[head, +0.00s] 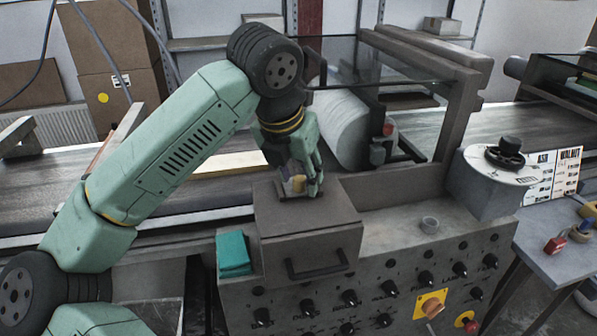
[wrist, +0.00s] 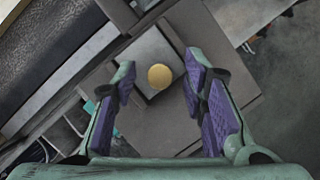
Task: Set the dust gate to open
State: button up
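A round brass knob (wrist: 160,76) stands on a small square plate on top of a grey-brown box (head: 290,222). It may belong to the dust gate; no label is readable. The knob also shows in the head view (head: 298,184), partly behind my fingers. My gripper (wrist: 160,92) is open over the box, with one purple-padded finger on each side of the knob. Gaps show between both fingers and the knob in the wrist view. I cannot tell the gate's position.
A teal cloth stack (head: 233,253) lies left of the box. A black handwheel (head: 505,152) stands farther right. The conveyor belt and a glass hood (head: 425,130) are behind.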

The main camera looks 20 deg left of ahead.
jog(key=shift+c, duration=0.4)
grip_shut()
dwell(0.4)
